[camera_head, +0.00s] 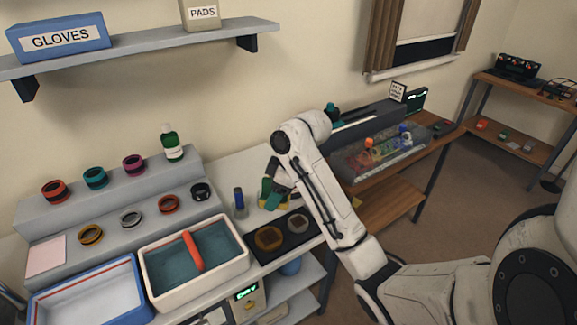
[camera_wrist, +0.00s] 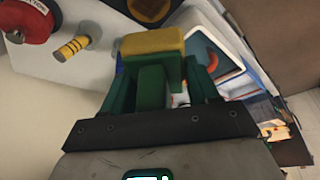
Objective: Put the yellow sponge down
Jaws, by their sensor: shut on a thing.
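The yellow sponge (camera_head: 267,204) shows in the head view as a small yellow and green block at the back of the white bench, partly hidden by my gripper (camera_head: 273,192). In the wrist view the sponge (camera_wrist: 152,42) is a yellow block with green below it, at the far end of my gripper (camera_wrist: 160,78). The green fingers are shut on it. I cannot tell whether the sponge touches the bench top.
A black tray (camera_head: 284,243) with round parts lies in front. A cream basin (camera_head: 153,287) with a red bar and a blue-rimmed tray (camera_head: 47,306) are left. Bare bench (camera_head: 236,170) lies behind.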

